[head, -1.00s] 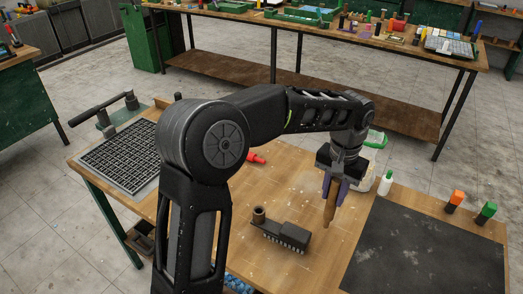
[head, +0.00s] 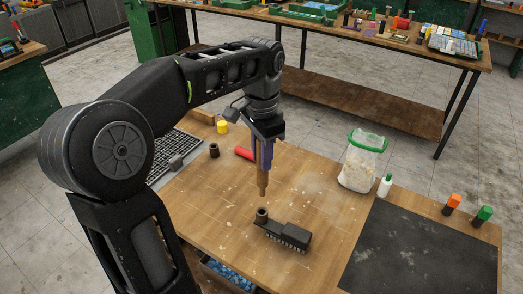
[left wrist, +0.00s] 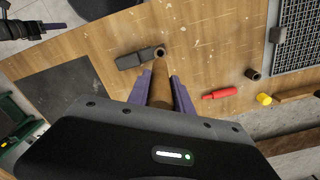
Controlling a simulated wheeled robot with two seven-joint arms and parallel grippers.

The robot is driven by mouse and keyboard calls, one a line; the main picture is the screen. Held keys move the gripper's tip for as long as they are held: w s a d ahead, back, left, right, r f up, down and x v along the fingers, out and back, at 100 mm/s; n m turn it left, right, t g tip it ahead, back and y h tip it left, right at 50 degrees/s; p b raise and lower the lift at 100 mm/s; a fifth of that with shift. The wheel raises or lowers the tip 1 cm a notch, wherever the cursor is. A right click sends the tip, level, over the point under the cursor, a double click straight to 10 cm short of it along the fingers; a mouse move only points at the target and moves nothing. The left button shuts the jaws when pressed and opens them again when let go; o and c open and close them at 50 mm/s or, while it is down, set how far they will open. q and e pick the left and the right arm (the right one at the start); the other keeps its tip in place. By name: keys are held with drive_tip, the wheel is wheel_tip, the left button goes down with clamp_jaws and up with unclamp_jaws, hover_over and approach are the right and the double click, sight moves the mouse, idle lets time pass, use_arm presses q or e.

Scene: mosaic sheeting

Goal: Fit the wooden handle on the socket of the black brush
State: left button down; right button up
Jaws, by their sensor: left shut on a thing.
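In the head view the handle's tip is just above the socket, with a small gap apparent. In the left wrist view the handle (left wrist: 160,85) sits between the purple fingers (left wrist: 161,88) and points toward the socket (left wrist: 160,52) of the brush (left wrist: 136,60).
A black mat (head: 420,255) covers the table's right side. A jar with a green rim (head: 360,165) and a white bottle (head: 385,186) stand behind it. A red-handled tool (left wrist: 219,93), a dark cylinder (left wrist: 253,74) and a yellow cap (left wrist: 263,99) lie beyond the gripper.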

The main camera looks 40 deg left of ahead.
sight(261, 188)
idle(0.4)
use_arm(q)
wheel_tip(261, 188, down, 6)
drive_tip(key=b, duration=0.4)
drive_tip(key=shift+b, duration=0.3)
drive_tip(key=shift+r, duration=0.2)
drive_tip(key=shift+f, duration=0.15)
drive_tip(key=shift+f+b, duration=1.8)
drive_tip(key=shift+f, duration=0.95)
drive_tip(key=shift+f, duration=0.1)
drive_tip(key=c, duration=1.1)
unclamp_jaws()
drive_tip(key=shift+o, duration=0.2)
